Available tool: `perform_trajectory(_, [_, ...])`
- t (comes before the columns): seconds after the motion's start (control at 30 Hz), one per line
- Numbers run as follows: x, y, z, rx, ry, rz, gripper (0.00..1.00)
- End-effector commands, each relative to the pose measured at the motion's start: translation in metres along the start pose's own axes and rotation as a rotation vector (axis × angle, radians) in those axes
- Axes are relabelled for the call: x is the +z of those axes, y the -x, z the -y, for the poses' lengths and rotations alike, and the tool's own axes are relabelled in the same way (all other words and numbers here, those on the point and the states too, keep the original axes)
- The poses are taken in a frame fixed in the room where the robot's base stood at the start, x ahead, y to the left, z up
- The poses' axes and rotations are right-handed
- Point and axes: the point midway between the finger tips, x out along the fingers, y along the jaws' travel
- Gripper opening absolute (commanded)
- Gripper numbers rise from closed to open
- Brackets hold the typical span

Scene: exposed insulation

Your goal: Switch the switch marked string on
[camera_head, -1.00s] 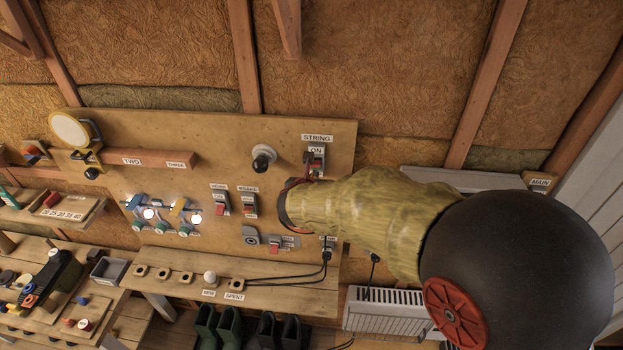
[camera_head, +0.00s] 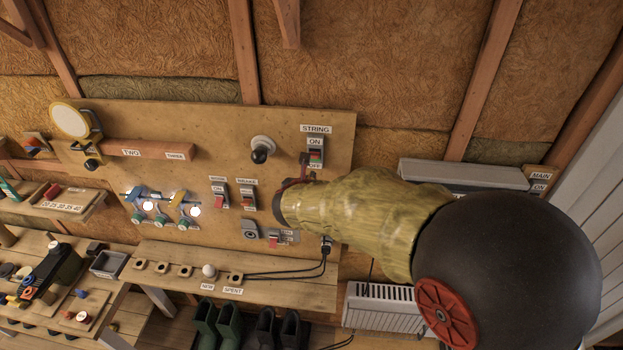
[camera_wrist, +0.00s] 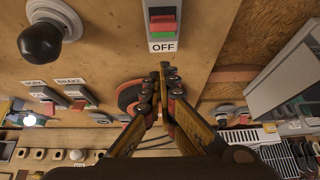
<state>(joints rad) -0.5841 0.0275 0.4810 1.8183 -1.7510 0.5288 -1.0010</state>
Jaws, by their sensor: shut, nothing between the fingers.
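The STRING switch (camera_head: 316,153) is on the wooden panel, under its STRING label (camera_head: 316,129), with ON above and OFF below. In the wrist view the switch (camera_wrist: 163,24) has a red and green rocker at the top, above the OFF label (camera_wrist: 163,47). I cannot tell for certain which way the rocker is pressed. My gripper (camera_wrist: 165,70) is shut and empty, its fingertips just below the OFF label in that view and apart from the rocker. In the head view my gripper (camera_head: 304,162) is at the switch's lower left, partly hidden by my arm.
A black round knob (camera_head: 260,151) sticks out left of the switch; it also shows in the wrist view (camera_wrist: 41,43). Two more red switches (camera_head: 220,198) sit lower left. A shelf with cables (camera_head: 280,275) runs below. A grey metal box (camera_head: 462,173) is to the right.

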Motion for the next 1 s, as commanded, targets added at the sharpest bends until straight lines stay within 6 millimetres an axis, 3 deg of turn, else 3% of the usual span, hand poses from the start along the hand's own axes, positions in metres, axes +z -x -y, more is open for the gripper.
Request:
perform_trajectory(0.3, [0.012, 0.064, -0.001, 0.002, -0.001, 0.001, 0.00])
perform_trajectory(0.5, [0.017, 0.089, -0.001, 0.001, -0.001, 0.000, 0.00])
perform_trajectory(1.0, [0.017, 0.096, 0.000, -0.002, 0.000, -0.002, 0.00])
